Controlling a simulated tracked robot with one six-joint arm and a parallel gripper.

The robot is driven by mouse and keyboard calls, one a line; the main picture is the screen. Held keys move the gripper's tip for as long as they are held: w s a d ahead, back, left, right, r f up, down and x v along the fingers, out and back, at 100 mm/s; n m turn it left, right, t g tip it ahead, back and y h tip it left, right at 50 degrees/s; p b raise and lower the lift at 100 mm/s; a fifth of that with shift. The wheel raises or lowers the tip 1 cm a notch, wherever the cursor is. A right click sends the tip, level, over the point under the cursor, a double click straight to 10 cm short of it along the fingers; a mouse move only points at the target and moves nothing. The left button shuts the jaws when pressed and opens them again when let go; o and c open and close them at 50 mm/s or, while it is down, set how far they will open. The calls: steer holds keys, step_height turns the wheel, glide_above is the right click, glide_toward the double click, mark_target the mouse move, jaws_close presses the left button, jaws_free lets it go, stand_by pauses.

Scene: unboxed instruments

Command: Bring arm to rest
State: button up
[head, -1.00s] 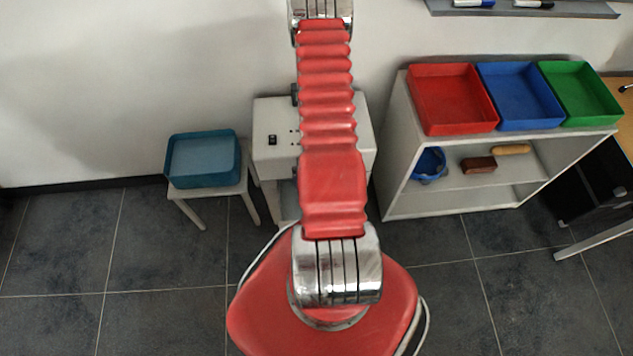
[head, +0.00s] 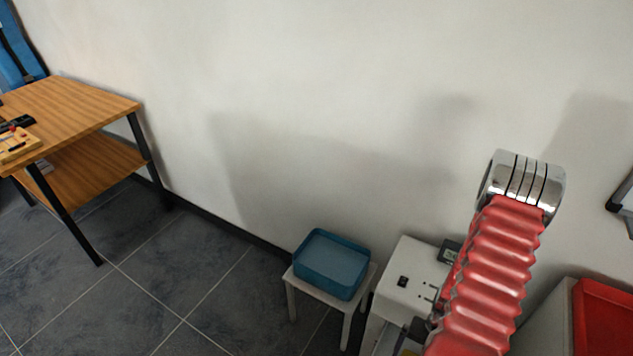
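My arm (head: 490,270) shows in the head view as a red ribbed sleeve rising from the bottom edge at the right, leaning right, with a chrome joint (head: 524,184) at its top. Everything past that joint is hidden or out of sight. No gripper fingers can be made out, so I cannot see whether the gripper is open, shut or holding anything. Small dark parts show at the sleeve's left side, and I cannot tell what they belong to.
A teal tray (head: 331,267) sits on a small white stool (head: 346,308). A white box (head: 408,280) stands close left of my arm, a red tray (head: 603,318) at right. A wooden table (head: 85,105) stands far left. Floor between table and stool is clear.

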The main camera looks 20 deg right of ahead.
steer(key=w+a+r+n+h, duration=0.15)
steer(key=w+a+r, duration=0.25)
steer(key=r, duration=0.9)
steer(key=w+a+r+n, duration=0.2)
steer(key=w+a+r, duration=0.15)
steer(key=r, duration=0.95)
steer(key=a+r+n+t, duration=0.3)
steer(key=a+r, duration=0.5)
steer(key=r, duration=0.4)
steer(key=a+r+n+t, duration=0.3)
steer(key=a+r, duration=0.6)
steer(key=r, duration=0.4)
steer(key=shift+s+a+r+t+h, duration=0.15)
steer(key=shift+s+a+t+h, duration=0.2)
steer(key=shift+t, duration=0.45)
steer(key=shift+s+d, duration=0.1)
